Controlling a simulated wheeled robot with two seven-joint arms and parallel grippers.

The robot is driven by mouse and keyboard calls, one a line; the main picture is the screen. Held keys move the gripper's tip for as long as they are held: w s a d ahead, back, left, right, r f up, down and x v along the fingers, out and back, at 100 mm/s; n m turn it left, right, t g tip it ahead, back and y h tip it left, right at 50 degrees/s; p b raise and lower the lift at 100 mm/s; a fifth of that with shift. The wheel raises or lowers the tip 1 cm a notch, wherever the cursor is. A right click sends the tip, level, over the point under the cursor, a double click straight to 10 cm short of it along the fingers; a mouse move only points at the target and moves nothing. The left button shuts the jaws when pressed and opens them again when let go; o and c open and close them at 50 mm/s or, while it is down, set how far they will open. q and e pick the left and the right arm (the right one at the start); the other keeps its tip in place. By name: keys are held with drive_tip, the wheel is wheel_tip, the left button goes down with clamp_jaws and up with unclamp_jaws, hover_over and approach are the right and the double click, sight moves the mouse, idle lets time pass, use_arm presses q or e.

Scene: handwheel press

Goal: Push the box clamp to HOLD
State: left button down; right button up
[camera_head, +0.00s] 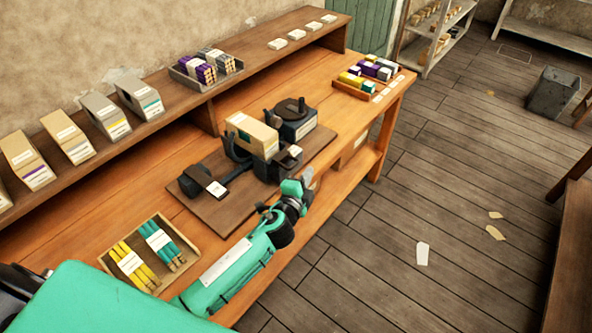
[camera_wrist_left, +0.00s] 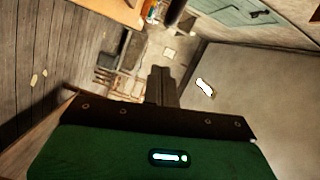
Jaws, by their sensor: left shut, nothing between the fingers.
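The handwheel press (camera_head: 299,122) stands on a brown board on the bench, its dark wheel on top. A cardboard box (camera_head: 250,134) sits in the dark fixture in front of it. The dark box clamp (camera_head: 235,158) appears beside the box, its curved arm at the box's left side; I cannot read whether it stands at HOLD. A dark block with a white label (camera_head: 216,188) lies to the left. My left gripper (camera_head: 307,178) is in front of the fixture, apart from the box. It is shut and empty; its fingers show in the left wrist view (camera_wrist_left: 160,86). My right gripper is not seen.
A tray of yellow and teal bundles (camera_head: 190,278) lies at the bench's near left. Several cartons (camera_head: 100,113) and a tray of purple and grey bundles (camera_head: 181,77) stand on the raised shelf. Another tray (camera_head: 342,89) sits at the far right end. The floor to the right is mostly clear.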

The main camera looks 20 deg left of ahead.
sight(291, 167)
use_arm(q)
drive_tip(key=a, duration=0.2)
drive_tip(key=a+f, duration=0.1)
drive_tip(key=shift+w+a, duration=0.3)
drive_tip(key=shift+w, duration=0.1)
drive_tip(key=shift+w+a+r, duration=0.1)
drive_tip(key=shift+w+a, duration=0.1)
drive_tip(key=shift+a, duration=0.4)
drive_tip(key=shift+w+a, duration=0.2)
drive_tip(key=shift+a, duration=0.35)
